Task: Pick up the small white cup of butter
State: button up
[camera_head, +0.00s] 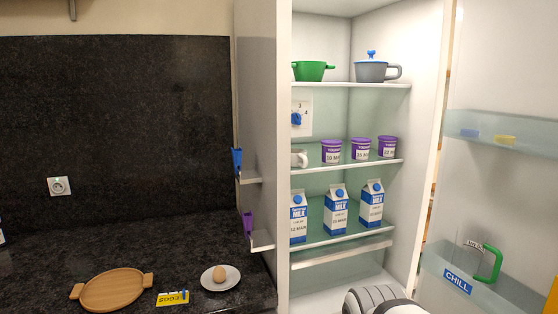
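A small white cup (299,158) stands at the left end of the fridge's middle shelf (345,168). The fridge's left wall edge hides part of it, and its contents cannot be made out. Three purple-lidded tubs (331,151) stand to its right on the same shelf. A rounded white and grey ribbed part of my own arm shows at the bottom edge, below the shelves and apart from the cup. My gripper's fingers are not in view.
The fridge stands open, its door (495,190) at right. Milk cartons (336,212) stand on the shelf below; a green pot (309,71) and grey lidded pot (372,71) stand above. The dark counter at left holds a wooden tray (112,290) and an egg (219,275) on a plate.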

aim_at(299, 159)
jog(key=u, duration=0.05)
jog(key=i, duration=1.15)
jog(key=z, duration=0.2)
